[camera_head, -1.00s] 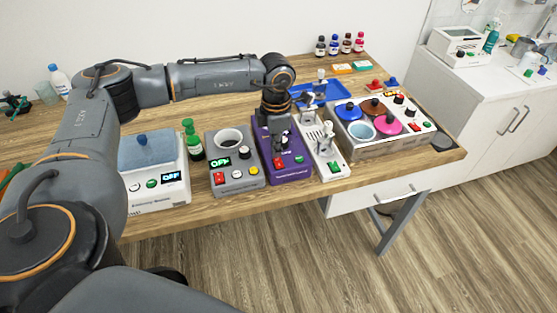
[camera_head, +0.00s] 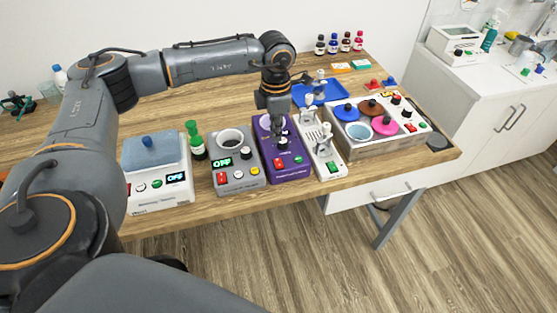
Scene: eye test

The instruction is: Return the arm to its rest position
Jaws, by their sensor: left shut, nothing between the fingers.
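My left arm reaches in from the left and bends down over the workbench. Its left gripper (camera_head: 279,129) points downward above the purple device (camera_head: 290,172), with its fingers shut and nothing between them. The fingers are small and dark against the device, so I cannot tell how wide the gap below them is. The gripper hides part of the top of the purple device. My right gripper is not in view.
A grey device (camera_head: 238,180) and a white device with a blue-grey top (camera_head: 155,152) stand left of the purple one. A green-capped bottle (camera_head: 196,146) stands between them. A white device (camera_head: 328,165) and a multi-plate stirrer (camera_head: 368,150) stand to the right.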

